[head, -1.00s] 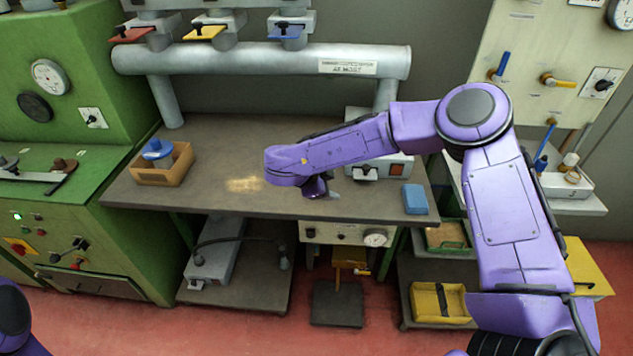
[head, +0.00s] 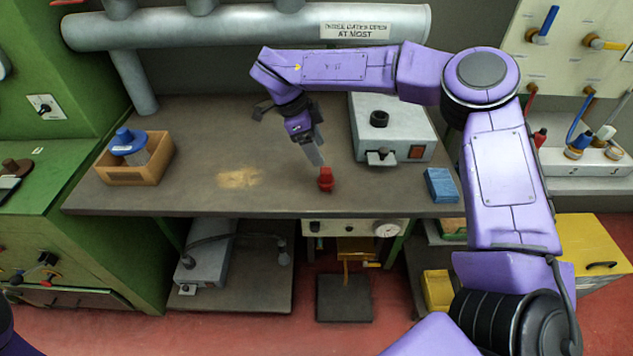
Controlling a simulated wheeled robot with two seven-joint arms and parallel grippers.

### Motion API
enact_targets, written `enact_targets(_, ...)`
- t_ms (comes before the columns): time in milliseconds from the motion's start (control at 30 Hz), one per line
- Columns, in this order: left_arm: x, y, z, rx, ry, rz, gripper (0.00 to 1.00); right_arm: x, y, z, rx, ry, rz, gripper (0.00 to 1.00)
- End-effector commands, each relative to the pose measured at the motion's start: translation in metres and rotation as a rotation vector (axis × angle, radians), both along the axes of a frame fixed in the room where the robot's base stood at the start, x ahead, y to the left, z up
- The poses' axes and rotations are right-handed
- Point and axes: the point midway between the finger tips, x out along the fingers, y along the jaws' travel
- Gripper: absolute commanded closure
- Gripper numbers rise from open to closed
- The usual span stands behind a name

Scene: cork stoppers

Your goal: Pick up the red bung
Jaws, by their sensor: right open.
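The red bung (head: 326,179) stands upright on the grey-brown bench top (head: 215,200), near its front edge and right of the middle. My right gripper (head: 316,157) hangs just above and slightly left of the bung. It is open and empty, and its pale finger points down towards the bung's top. My left gripper is not in view.
A grey box with a black knob (head: 378,118) stands right of the bung, and a blue block (head: 441,185) lies at the right front. A wooden box (head: 127,175) with a blue-topped jar is at the left. The bench's middle is clear.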

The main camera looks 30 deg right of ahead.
Motion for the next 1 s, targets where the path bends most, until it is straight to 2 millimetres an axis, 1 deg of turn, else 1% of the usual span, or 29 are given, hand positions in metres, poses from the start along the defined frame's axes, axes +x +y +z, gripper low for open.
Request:
enact_targets(33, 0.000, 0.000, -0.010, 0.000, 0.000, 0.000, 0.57, 0.001, 0.001, -0.010, 0.000, 0.000, 0.002, 0.36)
enact_targets(133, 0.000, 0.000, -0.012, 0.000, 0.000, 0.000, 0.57, 0.002, 0.003, -0.015, -0.001, 0.000, 0.008, 0.36)
enact_targets(267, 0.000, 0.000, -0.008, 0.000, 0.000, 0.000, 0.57, 0.000, 0.001, -0.029, -0.001, 0.004, 0.016, 0.36)
enact_targets(400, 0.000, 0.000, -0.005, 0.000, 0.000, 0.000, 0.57, -0.004, -0.005, -0.052, 0.000, 0.003, 0.019, 0.36)
enact_targets(467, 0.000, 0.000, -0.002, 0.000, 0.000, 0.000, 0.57, -0.006, -0.008, -0.061, 0.000, 0.004, 0.019, 0.36)
enact_targets(633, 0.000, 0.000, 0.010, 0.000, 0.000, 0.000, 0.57, -0.016, -0.018, -0.087, 0.001, 0.005, 0.019, 0.36)
enact_targets(700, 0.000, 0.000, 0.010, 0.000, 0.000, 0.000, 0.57, -0.017, -0.022, -0.099, -0.001, 0.002, 0.017, 0.36)
enact_targets(800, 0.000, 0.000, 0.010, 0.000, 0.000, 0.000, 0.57, -0.019, -0.025, -0.107, -0.001, 0.001, 0.016, 0.36)
enact_targets(967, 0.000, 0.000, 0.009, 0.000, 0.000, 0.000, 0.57, -0.019, -0.026, -0.108, -0.001, -0.001, 0.015, 0.36)
enact_targets(1000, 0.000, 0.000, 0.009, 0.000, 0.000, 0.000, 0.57, -0.019, -0.026, -0.108, -0.002, -0.001, 0.015, 0.39)
